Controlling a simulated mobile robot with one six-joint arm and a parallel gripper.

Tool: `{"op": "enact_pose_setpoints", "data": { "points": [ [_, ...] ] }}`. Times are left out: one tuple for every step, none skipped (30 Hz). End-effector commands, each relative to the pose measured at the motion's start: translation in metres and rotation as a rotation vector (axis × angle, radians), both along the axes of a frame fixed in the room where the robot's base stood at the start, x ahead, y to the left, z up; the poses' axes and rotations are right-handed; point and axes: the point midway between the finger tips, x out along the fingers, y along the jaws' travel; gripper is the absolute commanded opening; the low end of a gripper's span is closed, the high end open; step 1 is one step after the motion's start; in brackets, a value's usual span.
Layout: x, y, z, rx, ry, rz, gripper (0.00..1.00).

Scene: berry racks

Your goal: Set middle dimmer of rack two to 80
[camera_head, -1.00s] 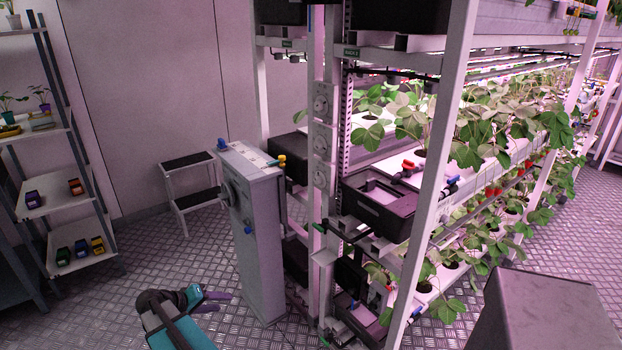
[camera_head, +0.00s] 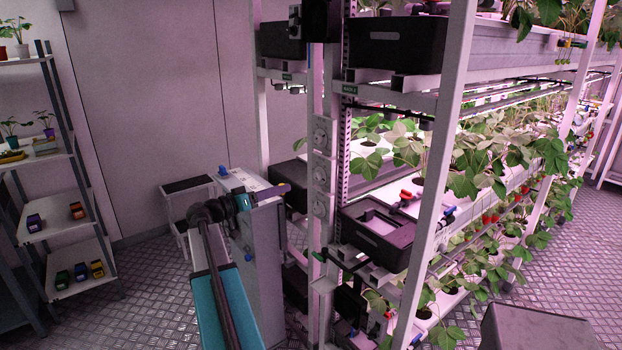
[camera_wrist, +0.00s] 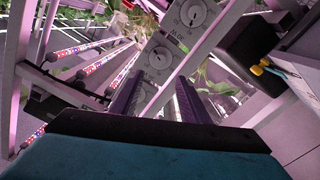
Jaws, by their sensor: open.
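A white upright panel carries a column of three round dimmer dials beside the green rack two sign (camera_head: 349,89). They are the top dial (camera_head: 320,135), the middle dial (camera_head: 320,172) and the bottom dial (camera_head: 320,205). Their settings are too small to read.
A white rack post (camera_head: 435,170) and a black bin (camera_head: 378,232) lie right of the panel. Shelves (camera_head: 75,208) stand at the left.

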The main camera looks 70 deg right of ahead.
Motion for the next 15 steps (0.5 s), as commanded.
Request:
{"op": "enact_pose_setpoints", "data": {
  "points": [
    [-0.0003,-0.0001,0.0005,-0.002,0.000,0.000,0.42],
    [-0.0002,0.0000,0.0004,-0.002,0.000,0.000,0.42],
    [0.0000,0.0001,0.0001,-0.001,0.000,0.000,0.42],
    [0.0002,0.0003,0.0000,-0.001,0.000,0.000,0.42],
    [0.0002,0.0002,0.0000,0.000,0.000,0.000,0.42],
    [0.0004,0.0003,-0.0002,0.000,0.000,0.001,0.42],
    [0.0004,0.0003,-0.0003,0.000,0.000,0.001,0.42],
    [0.0005,0.0003,-0.0003,0.000,0.000,0.001,0.42],
    [0.0004,0.0001,-0.0003,0.000,0.000,0.001,0.42],
    [0.0003,-0.0002,-0.0003,0.001,0.001,0.001,0.42],
    [0.0000,-0.0007,-0.0002,0.001,0.001,0.001,0.42],
    [-0.0006,-0.0018,-0.0001,0.001,0.001,0.001,0.42],
    [-0.0010,-0.0028,0.0000,0.001,0.000,0.002,0.42],
    [-0.0017,-0.0040,0.0001,0.001,0.000,0.002,0.42],
    [-0.0028,-0.0061,0.0003,0.001,0.000,0.002,0.42]
  ]
}}
